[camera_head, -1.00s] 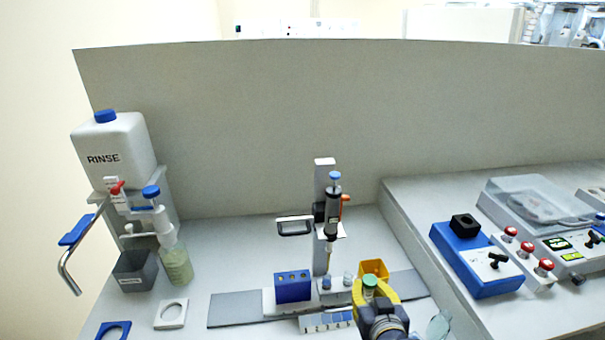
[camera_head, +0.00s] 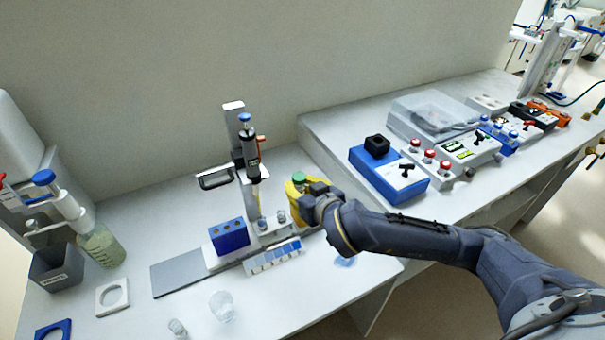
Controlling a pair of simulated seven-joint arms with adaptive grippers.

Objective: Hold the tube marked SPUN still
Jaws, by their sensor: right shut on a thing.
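My right gripper (camera_head: 305,191) reaches in from the right, seen mostly from behind, and is shut on a tube with a green cap (camera_head: 299,178). Only the cap shows clearly; my gripper hides the tube's body, and I cannot read any SPUN mark. Yellow parts (camera_head: 291,188) show around and beside the cap; I cannot tell how they touch the tube. My left gripper is out of view.
A blue tube block (camera_head: 229,236) and a pale blue strip rack (camera_head: 273,257) stand left of my gripper. Clear cups (camera_head: 222,306) stand at the front. A blue device (camera_head: 389,176) sits on the raised bench at right. The front right of the lower table is mostly clear.

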